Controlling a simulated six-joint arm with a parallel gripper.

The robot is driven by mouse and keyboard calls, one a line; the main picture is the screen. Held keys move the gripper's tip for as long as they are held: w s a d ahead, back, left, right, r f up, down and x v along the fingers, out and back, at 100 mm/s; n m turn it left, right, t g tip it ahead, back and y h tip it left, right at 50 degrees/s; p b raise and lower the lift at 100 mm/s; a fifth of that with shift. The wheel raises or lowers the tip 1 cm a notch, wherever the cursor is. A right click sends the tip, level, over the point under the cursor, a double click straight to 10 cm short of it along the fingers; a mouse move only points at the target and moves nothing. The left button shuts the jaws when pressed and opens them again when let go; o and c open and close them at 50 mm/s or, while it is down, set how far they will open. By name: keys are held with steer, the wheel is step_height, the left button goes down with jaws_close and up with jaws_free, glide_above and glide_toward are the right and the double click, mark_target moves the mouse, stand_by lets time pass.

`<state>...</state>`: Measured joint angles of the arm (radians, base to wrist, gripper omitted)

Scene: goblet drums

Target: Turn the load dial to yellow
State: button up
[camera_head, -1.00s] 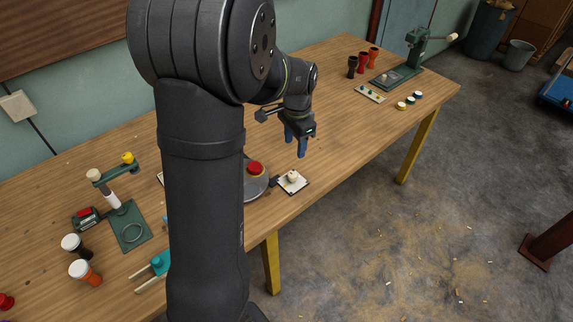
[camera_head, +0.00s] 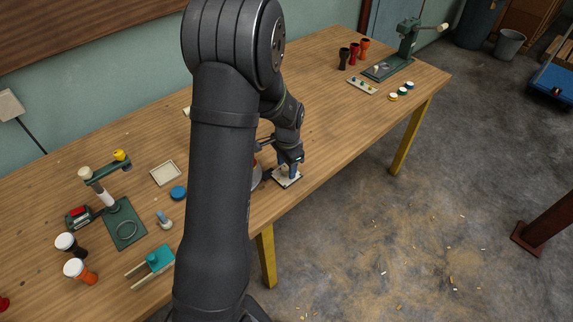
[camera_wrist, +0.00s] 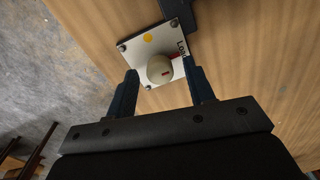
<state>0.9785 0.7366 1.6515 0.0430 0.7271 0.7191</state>
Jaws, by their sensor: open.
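The load dial is a cream round knob (camera_wrist: 160,68) with a short red mark, on a white square plate (camera_wrist: 134,46) screwed at its corners. In the wrist view the plate shows a yellow dot (camera_wrist: 148,37), part of a red patch at the right, and black lettering that begins "Loa". My gripper (camera_wrist: 165,80) is open, with one blue finger on each side of the knob; I cannot tell whether either finger touches it. In the head view my gripper (camera_head: 289,170) is low over the plate (camera_head: 292,181) at the table's front edge and hides most of the knob.
The wooden table (camera_head: 330,110) is clear to the right of the plate. A green press (camera_head: 405,50), several cups and small discs (camera_head: 401,91) stand at its far end. A green stand (camera_head: 122,222), a tray (camera_head: 165,173) and a blue disc (camera_head: 178,193) are at the left.

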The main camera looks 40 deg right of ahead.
steer(key=shift+c, duration=0.2)
steer(key=c, duration=1)
steer(key=shift+o, duration=0.2)
steer(key=shift+n, duration=0.3)
steer(key=n, duration=0.3)
steer(key=shift+n, duration=0.3)
steer(key=n, duration=0.4)
steer(key=shift+n, duration=0.3)
steer(key=n, duration=0.4)
steer(key=shift+w, duration=0.1)
steer(key=n, duration=0.5)
